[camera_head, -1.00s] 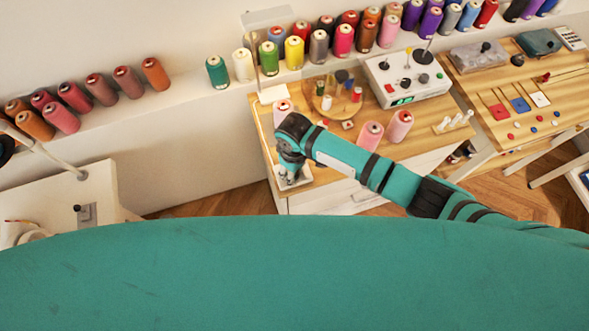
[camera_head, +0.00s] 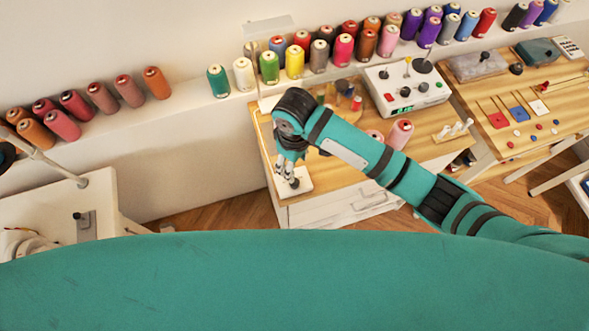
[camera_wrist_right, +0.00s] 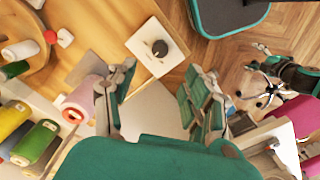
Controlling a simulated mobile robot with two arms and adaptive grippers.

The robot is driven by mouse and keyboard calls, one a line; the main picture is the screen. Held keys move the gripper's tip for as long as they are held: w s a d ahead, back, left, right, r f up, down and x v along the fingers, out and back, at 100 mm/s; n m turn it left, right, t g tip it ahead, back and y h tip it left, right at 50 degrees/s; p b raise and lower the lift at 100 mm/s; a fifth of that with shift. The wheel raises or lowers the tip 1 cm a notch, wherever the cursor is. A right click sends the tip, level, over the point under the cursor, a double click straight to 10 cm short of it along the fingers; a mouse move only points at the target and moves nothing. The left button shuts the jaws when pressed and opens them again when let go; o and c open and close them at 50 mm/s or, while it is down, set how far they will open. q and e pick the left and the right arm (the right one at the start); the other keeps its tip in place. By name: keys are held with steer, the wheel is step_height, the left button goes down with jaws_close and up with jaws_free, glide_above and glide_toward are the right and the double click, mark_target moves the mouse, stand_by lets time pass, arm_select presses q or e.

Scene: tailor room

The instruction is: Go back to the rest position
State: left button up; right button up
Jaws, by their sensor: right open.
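My right gripper (camera_head: 288,172) hangs from the teal right arm, pointing down over the front left part of the wooden-topped cabinet (camera_head: 350,180). In the right wrist view, its two fingers (camera_wrist_right: 160,95) are spread apart with nothing between them. A white square plate with a dark round knob (camera_wrist_right: 158,55) lies beyond the fingertips. A pink spool (camera_wrist_right: 78,100) shows just left of the left finger. I do not see my left gripper in the head view.
A ledge with several thread spools (camera_head: 270,68) runs along the wall. A control box (camera_head: 405,85), pink spool (camera_head: 400,134) and white pegs (camera_head: 452,131) stand on the cabinet. Another wooden table (camera_head: 520,90) is at right, a white table (camera_head: 90,205) at left.

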steer(key=shift+r, duration=0.75)
